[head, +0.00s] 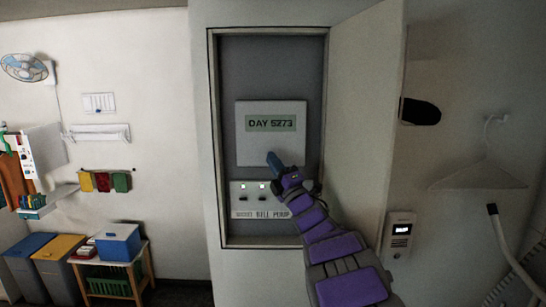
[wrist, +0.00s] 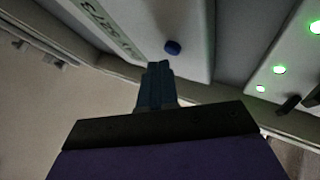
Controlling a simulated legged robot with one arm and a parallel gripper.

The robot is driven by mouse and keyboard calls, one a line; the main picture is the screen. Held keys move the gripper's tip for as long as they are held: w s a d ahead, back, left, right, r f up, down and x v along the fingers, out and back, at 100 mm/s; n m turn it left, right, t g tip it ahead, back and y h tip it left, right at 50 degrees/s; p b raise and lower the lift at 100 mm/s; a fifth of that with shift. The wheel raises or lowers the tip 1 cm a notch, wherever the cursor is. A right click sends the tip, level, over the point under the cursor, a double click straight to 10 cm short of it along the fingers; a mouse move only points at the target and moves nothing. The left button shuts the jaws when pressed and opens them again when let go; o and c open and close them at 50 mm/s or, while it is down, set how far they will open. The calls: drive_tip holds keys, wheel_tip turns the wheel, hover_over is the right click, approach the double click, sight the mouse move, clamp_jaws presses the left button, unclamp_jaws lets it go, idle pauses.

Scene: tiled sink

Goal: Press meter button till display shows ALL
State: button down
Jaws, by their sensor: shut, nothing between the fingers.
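The white meter (head: 270,148) is mounted inside an open wall cabinet. A round dark blue button (wrist: 172,47) sits on the meter face in the wrist view. In the head view the button is hidden behind my gripper (head: 271,157). My gripper (wrist: 158,66) is shut and empty, its blue fingertips pointing at the meter face. In the wrist view the tips appear just short of the button, slightly left of it.
Below the meter is a switch panel (head: 264,200) with green lights and small switches. The cabinet door (head: 359,100) stands open to the right, close to my arm. An intercom (head: 399,230) and a hanger (head: 484,172) are further right. Bins and a small table stand at left.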

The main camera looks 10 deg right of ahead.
drive_tip(key=shift+a, duration=0.7)
drive_tip(key=shift+d, duration=0.7)
drive_tip(key=shift+a, duration=0.5)
drive_tip(key=shift+d, duration=0.35)
drive_tip(key=shift+w+a, duration=0.15)
drive_tip(key=shift+w, duration=0.05)
drive_tip(key=shift+w+a+b, duration=0.1)
drive_tip(key=shift+w+b, duration=0.1)
drive_tip(key=shift+b, duration=0.2)
